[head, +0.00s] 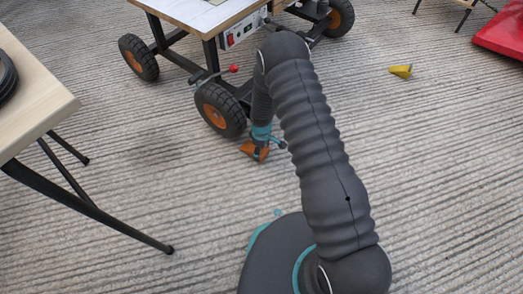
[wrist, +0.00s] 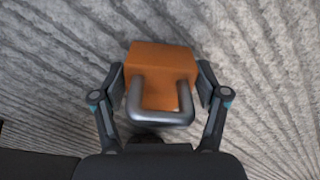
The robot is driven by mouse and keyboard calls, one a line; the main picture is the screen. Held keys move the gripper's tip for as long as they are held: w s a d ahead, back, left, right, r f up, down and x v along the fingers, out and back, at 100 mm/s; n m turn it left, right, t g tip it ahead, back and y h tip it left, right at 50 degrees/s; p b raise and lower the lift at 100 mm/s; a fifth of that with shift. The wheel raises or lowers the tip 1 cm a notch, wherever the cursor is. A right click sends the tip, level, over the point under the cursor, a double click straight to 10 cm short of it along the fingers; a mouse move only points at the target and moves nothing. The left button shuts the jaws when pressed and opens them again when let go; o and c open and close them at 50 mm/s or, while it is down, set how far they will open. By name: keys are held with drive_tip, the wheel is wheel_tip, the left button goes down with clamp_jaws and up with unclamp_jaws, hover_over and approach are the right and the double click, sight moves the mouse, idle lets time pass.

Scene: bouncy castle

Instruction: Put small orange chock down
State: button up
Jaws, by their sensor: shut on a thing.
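The small orange chock (head: 250,149) is at the end of my arm, low over the grey ridged floor beside the near wheel of a cart. In the wrist view the chock (wrist: 160,60) sits between the two fingers, with a grey curved handle toward me. My gripper (wrist: 160,92) is shut on it, one finger on each side. In the head view my gripper (head: 262,143) is partly hidden by my arm. I cannot tell whether the chock touches the floor.
The cart's near wheel (head: 220,108) stands just left of the chock. A yellow chock (head: 401,71) lies on the floor at the upper right. A wooden table (head: 40,95) is at the left and a red object (head: 500,35) at the far right. The floor right of the gripper is clear.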

drive_tip(key=shift+f, duration=0.1)
drive_tip(key=o, duration=1.4)
wheel_tip(320, 180, up, 13)
drive_tip(key=shift+f+p, duration=0.15)
drive_tip(key=shift+p, duration=0.7)
drive_tip(key=s+d+r+m+t, duration=0.1)
drive_tip(key=s+d+r+m, duration=0.15)
drive_tip(key=r, duration=0.75)
drive_tip(key=s+d+r+m+t, duration=0.15)
drive_tip(key=d+r, duration=0.25)
drive_tip(key=r, duration=0.7)
drive_tip(key=s+d+r+m, duration=0.2)
drive_tip(key=d+r, duration=0.1)
drive_tip(key=r, duration=0.7)
drive_tip(key=s+d+r+m+t, duration=0.1)
drive_tip(key=s+d+r+m, duration=0.1)
drive_tip(key=s+r, duration=0.2)
drive_tip(key=s+d+r+m+t, duration=0.1)
drive_tip(key=s+r, duration=0.3)
drive_tip(key=s, duration=0.6)
drive_tip(key=s+d+r+m+t, duration=0.1)
drive_tip(key=s+d+r+m, duration=0.2)
drive_tip(key=s, duration=0.5)
drive_tip(key=shift+s+d+r+m, duration=0.15)
drive_tip(key=shift+d+r, duration=0.15)
drive_tip(key=shift+r, duration=0.2)
drive_tip(key=shift+w+d+r+m, duration=0.15)
drive_tip(key=shift+d+r, duration=0.1)
drive_tip(key=shift+r, duration=0.2)
